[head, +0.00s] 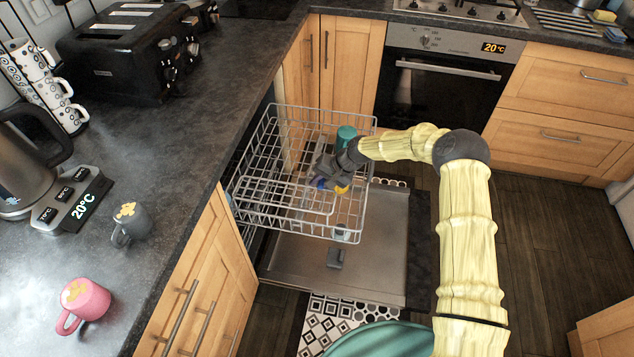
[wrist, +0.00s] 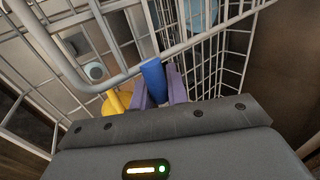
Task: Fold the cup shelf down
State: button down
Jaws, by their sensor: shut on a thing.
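The cup shelf (head: 288,205) is a wire frame inside the pulled-out dishwasher rack (head: 243,206). My gripper (head: 332,186) is inside the rack, pointing down and left. The exact contact is partly hidden by the fingers. How far the shelf is tilted is hard to tell.
A teal cup (head: 347,134) stands at the rack's far end. The open dishwasher door (head: 385,250) lies below the rack. Floor is free at right.

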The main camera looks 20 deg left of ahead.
jog(key=c, duration=1.4)
grip_release()
jog(key=shift+f, duration=0.1)
jog(key=shift+o, duration=0.2)
jog(key=v, duration=1.7)
jog(key=shift+r, duration=0.2)
jog(key=shift+d, duration=0.1)
